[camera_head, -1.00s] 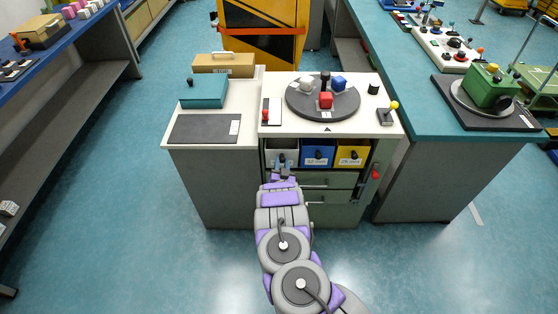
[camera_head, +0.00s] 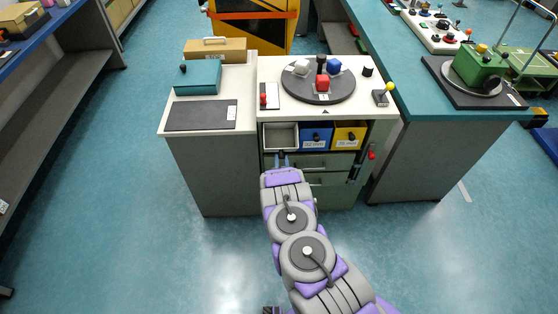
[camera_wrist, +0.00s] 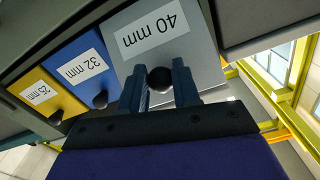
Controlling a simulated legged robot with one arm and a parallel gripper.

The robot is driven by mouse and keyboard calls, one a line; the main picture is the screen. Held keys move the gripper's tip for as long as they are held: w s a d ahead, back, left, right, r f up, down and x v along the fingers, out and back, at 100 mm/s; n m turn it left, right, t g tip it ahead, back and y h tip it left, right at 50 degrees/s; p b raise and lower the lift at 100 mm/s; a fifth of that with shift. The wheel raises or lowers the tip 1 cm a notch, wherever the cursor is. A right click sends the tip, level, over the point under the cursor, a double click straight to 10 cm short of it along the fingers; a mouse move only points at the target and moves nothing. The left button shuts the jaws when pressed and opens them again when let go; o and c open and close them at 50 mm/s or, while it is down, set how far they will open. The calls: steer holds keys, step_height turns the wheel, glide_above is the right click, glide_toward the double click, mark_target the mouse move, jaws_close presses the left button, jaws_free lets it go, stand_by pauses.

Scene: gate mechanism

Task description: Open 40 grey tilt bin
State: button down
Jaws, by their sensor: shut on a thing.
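The grey tilt bin (camera_head: 281,136) is the leftmost of three bins under the white top. Its open top and pale inside show in the head view, so it is tilted outward. In the wrist view its grey front (camera_wrist: 189,57) carries an upside-down "40 mm" label and a round black knob (camera_wrist: 160,79). My gripper (camera_wrist: 158,80) is shut on this knob, one dark finger on each side. In the head view my gripper (camera_head: 282,160) is small at the bin's front, and my arm hides the area below it.
The blue 32 mm bin (camera_head: 316,138) and yellow 25 mm bin (camera_head: 350,135) sit to the right, closed. Green drawers (camera_head: 330,162) lie below, with a red-tipped lever (camera_head: 371,153) at their right. A round turntable (camera_head: 318,88) stands on top. Floor in front is clear.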

steer(key=shift+d+f, duration=0.2)
steer(key=shift+d, duration=0.2)
steer(key=c, duration=1.3)
jaws_free()
steer(key=o, duration=0.3)
steer(key=shift+w+a+f, duration=0.1)
steer(key=shift+o, duration=0.9)
steer(key=shift+a, duration=0.15)
steer(key=s+p, duration=0.5)
steer(key=s, duration=1.2)
steer(key=shift+s, duration=0.15)
